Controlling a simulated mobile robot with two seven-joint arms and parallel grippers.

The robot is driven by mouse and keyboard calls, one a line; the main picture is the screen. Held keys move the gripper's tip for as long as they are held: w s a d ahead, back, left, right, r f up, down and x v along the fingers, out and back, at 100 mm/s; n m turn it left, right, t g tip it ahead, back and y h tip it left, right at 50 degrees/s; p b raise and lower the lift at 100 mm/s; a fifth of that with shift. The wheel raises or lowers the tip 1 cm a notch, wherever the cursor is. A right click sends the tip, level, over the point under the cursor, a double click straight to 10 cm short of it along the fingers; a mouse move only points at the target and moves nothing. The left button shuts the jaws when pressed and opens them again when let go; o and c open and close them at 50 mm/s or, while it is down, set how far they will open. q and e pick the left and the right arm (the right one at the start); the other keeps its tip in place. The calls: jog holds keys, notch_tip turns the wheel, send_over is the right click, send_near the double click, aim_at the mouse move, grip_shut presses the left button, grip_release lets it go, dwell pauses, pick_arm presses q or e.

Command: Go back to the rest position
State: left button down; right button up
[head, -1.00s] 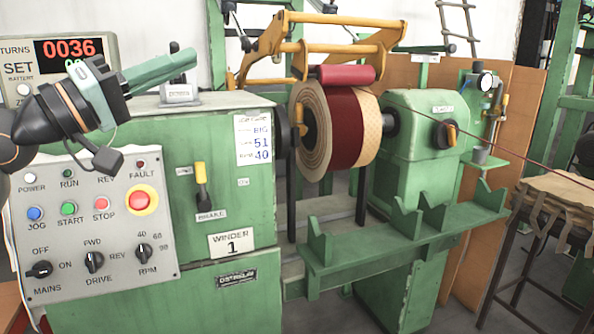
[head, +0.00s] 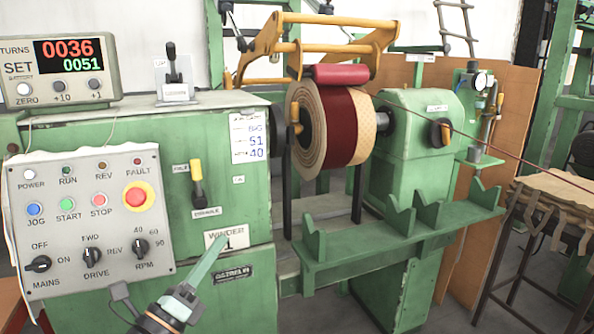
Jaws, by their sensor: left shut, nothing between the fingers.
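My left gripper (head: 208,255) shows at the bottom of the head view, in front of the green winder cabinet (head: 262,305). Its green fingers are together, point up and to the right, and hold nothing. The fingertips overlap the lower edge of the winder label in the picture. My right gripper is not in the head view.
The control panel (head: 120,220) with its knobs and buttons is left of my gripper. The coil (head: 338,125) sits on the winder behind, with a red wire (head: 490,139) running right. A green notched rail (head: 390,248) stands out at right. A turns counter (head: 68,93) reads 0036.

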pick_arm(q)
jog(key=s+a+f+n+g+y, duration=0.15)
jog(key=s+f+n+y, duration=0.25)
jog(key=f+n, duration=0.7)
jog(key=s+a+f+n+g+y, duration=0.1)
jog(key=s+f+n+g+y, duration=0.25)
jog(key=f+n, duration=0.65)
jog(key=s+d+f+n+g, duration=0.3)
jog(key=s+f+n+g, duration=0.5)
jog(key=s+f, duration=1)
jog(key=a+r+n+t+p, duration=0.2)
jog(key=a+r+p, duration=0.1)
jog(key=r+p, duration=0.9)
jog(key=y+p, duration=0.1)
jog(key=p, duration=0.3)
jog(key=shift+s+r+p, duration=0.2)
jog(key=shift+r+p, duration=0.15)
jog(key=shift+r, duration=0.05)
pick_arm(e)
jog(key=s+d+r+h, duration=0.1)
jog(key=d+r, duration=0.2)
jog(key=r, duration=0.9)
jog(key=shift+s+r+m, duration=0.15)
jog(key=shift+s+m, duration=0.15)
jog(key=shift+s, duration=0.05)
pick_arm(q)
jog(key=shift+a, duration=0.15)
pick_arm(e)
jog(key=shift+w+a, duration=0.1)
